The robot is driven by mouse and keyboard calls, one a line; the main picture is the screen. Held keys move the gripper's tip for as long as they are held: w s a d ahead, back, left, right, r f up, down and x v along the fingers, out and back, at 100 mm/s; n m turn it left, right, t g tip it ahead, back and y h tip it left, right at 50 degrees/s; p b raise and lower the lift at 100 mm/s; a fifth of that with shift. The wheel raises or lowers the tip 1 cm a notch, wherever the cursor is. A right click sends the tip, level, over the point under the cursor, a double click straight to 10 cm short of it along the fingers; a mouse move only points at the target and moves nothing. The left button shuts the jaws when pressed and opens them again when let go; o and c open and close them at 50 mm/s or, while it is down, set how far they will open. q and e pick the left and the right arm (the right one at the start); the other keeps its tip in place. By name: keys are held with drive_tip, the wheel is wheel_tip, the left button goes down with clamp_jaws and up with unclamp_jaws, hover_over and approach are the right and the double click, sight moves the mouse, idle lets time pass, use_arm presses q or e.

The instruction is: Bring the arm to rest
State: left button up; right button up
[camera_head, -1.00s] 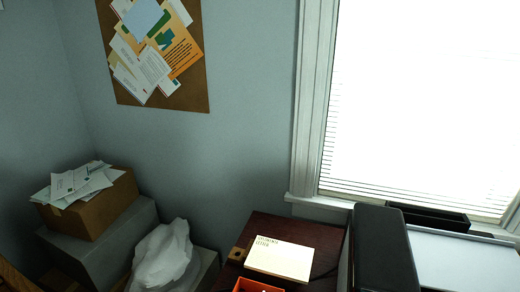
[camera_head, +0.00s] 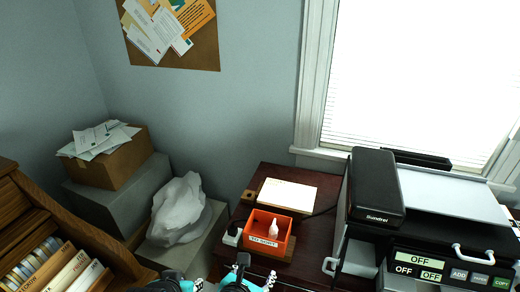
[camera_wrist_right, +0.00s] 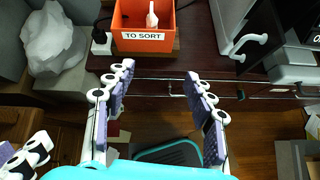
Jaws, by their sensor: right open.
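My right gripper (camera_wrist_right: 158,82) is open and empty in the right wrist view, its two fingers wide apart over the floor in front of the dark red cabinet. In the head view my right gripper (camera_head: 243,272) shows at the bottom edge, below the orange box. My left gripper (camera_head: 176,282) is partly in view at the bottom, left of the right one. Part of it also shows at the lower left of the right wrist view (camera_wrist_right: 28,155); its jaw opening is unclear.
The orange "TO SORT" box (camera_head: 279,236) stands on the cabinet (camera_head: 272,173) and holds a white item (camera_head: 273,229). A black machine (camera_head: 376,188) and printer (camera_head: 440,266) stand right. A wooden file shelf (camera_head: 118,262) and a white bag (camera_head: 178,210) are left.

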drive_tip(key=s+d+m+g+y, duration=0.2)
drive_tip(key=d+m, duration=1.6)
drive_tip(key=m, duration=1.2)
drive_tip(key=shift+s+d+f+g+y, duration=0.3)
drive_tip(key=shift+s+d+f+y, duration=0.1)
drive_tip(key=shift+s+y, duration=0.25)
drive_tip(key=shift+c, duration=0.3)
